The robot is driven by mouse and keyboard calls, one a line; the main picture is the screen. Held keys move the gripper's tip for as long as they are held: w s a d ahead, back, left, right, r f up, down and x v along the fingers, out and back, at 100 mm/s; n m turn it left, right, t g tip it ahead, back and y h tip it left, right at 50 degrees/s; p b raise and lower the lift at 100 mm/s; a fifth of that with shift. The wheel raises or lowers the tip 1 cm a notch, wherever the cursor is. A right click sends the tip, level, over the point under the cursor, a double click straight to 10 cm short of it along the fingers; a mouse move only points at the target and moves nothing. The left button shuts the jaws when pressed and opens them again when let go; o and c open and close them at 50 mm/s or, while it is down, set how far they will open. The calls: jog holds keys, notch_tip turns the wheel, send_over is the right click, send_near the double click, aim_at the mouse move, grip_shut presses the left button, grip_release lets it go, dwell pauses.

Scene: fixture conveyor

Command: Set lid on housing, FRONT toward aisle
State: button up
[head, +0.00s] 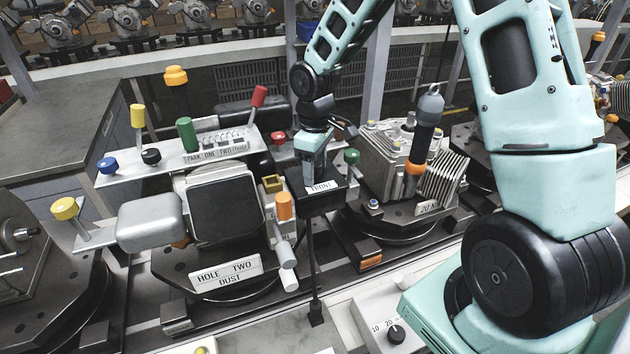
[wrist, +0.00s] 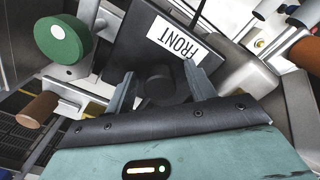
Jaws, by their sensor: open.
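The lid (head: 335,196) is a dark square plate with a white FRONT label on its near edge in the head view. It also shows in the wrist view (wrist: 132,48), where the label reads upside down. My gripper (head: 312,178) is over the lid. In the wrist view my gripper (wrist: 160,82) is open, with its fingers on either side of a dark round knob (wrist: 158,88) on the lid. The housing is probably the silver casting (head: 150,222) with a dark square top, left of the lid; I cannot tell for certain.
A plate (head: 226,272) reading HOLE TWO DUST fronts the left fixture. Coloured knobs, including a green one (head: 187,134) and an orange one (head: 284,205), stick up around it. A finned unit (head: 443,180) with a tall dark cylinder (head: 427,125) stands right of the lid. Space is tight.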

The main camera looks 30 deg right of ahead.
notch_tip(320, 180, up, 17)
jog(key=b, duration=0.3)
jog(key=shift+r, duration=0.2)
jog(key=s+a+f+m+t, duration=0.25)
jog(key=s+f+m, duration=0.45)
jog(key=s+f, duration=0.7)
jog(key=s+a+f+n+g+b, duration=0.1)
jog(key=s+a+f+n+b, duration=0.1)
jog(key=s+a, duration=0.4)
jog(key=s+a+f+n+g+b, duration=0.1)
jog(key=s+a+n+b, duration=0.4)
jog(key=a, duration=0.6)
jog(key=shift+s+f+n+y, duration=0.3)
jog(key=shift+s+f+n, duration=0.15)
jog(key=shift+s, duration=0.4)
